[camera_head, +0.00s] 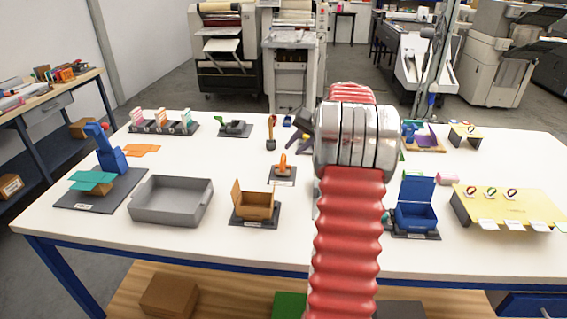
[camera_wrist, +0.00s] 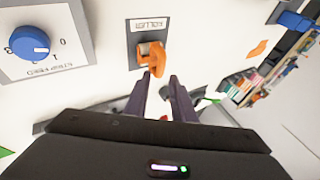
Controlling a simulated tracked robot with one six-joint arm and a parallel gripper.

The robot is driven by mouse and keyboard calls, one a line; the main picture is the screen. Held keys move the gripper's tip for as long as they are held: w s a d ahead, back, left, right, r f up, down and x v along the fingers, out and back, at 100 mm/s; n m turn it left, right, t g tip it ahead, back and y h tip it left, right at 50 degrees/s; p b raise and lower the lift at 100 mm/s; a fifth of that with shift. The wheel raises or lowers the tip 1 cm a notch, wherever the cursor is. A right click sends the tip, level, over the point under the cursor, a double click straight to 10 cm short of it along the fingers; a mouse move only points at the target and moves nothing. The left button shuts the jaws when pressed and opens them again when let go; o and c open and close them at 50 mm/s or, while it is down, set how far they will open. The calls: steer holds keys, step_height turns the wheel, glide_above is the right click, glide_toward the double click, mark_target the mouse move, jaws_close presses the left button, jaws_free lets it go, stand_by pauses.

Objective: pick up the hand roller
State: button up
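The hand roller (camera_head: 282,166) has an orange handle and sits on a small dark labelled mat (camera_head: 283,181) near the middle of the white table. In the wrist view the orange roller (camera_wrist: 152,56) lies on its mat (camera_wrist: 133,30), just beyond my fingertips. My gripper (camera_wrist: 161,79) has two dark purple fingers spread apart with nothing between them. In the head view, dark fingers show beside my red arm, behind and right of the roller. My arm hides part of the table there.
A grey tray (camera_head: 171,221), an open brown box (camera_head: 256,197) and an open blue box (camera_head: 417,219) stand along the front. White tabletop is clear around the roller's mat.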

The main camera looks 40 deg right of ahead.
mark_target(284, 157)
steer(key=shift+x, duration=1.15)
steer(key=shift+x, duration=2.6)
steer(key=shift+a, duration=0.1)
steer(key=shift+c, duration=0.3)
jaws_close()
